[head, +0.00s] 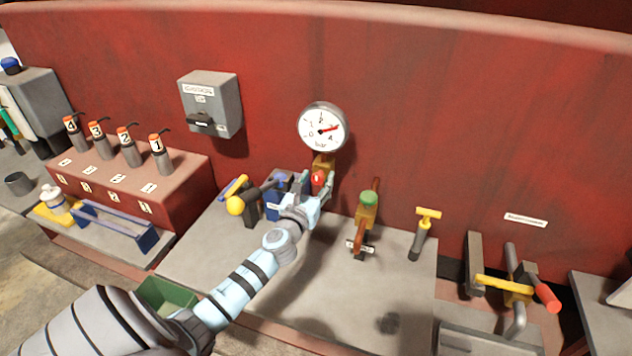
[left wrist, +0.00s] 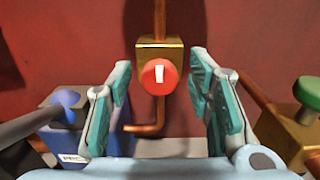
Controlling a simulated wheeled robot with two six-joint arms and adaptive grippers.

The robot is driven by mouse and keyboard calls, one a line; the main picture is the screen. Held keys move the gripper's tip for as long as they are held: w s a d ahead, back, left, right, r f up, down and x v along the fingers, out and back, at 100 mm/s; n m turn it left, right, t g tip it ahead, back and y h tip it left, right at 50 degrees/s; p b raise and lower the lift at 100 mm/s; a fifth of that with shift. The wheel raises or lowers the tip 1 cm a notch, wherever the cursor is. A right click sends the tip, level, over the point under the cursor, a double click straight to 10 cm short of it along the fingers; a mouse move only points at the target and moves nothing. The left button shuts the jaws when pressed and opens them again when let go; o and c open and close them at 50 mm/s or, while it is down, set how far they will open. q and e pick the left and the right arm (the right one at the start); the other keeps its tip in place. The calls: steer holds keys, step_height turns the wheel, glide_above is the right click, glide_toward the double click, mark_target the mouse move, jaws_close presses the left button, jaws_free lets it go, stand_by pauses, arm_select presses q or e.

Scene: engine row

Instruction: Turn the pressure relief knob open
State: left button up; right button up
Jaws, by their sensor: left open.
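The pressure relief knob is a red round knob with a white mark; it shows in the head view (head: 317,178) and between my fingers in the left wrist view (left wrist: 158,77). Its white mark stands upright. It sits on a brass block (left wrist: 160,50) on a copper pipe, below the round pressure gauge (head: 322,128), whose red needle points right, near 4. My left gripper (head: 318,190) is open, with one teal-padded finger on each side of the knob. In the left wrist view (left wrist: 163,95) both fingers are apart from the knob. My right gripper is not in view.
A blue box (head: 277,193) and a yellow-balled lever (head: 236,205) stand left of my gripper. A green knob (head: 369,198) on a brass valve is to the right, then a yellow T-handle (head: 428,213). The grey bench top (head: 330,290) in front is mostly clear.

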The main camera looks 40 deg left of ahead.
arm_select(q)
jaws_close()
steer(key=shift+n, duration=0.4)
steer(key=n, duration=0.3)
steer(key=shift+a+n+b, duration=0.1)
steer(key=shift+n+b, duration=0.2)
steer(key=shift+b, duration=0.05)
steer(key=n+b, duration=0.1)
steer(key=n, duration=0.3)
steer(key=shift+f+n, duration=0.1)
steer(key=shift+n, duration=0.2)
steer(key=n+b, duration=0.1)
steer(key=n, duration=0.3)
steer(key=shift+n, duration=0.3)
steer(key=shift+f+n+b, duration=0.1)
steer(key=shift+n+b, duration=0.65)
steer(key=shift+n, duration=1.45)
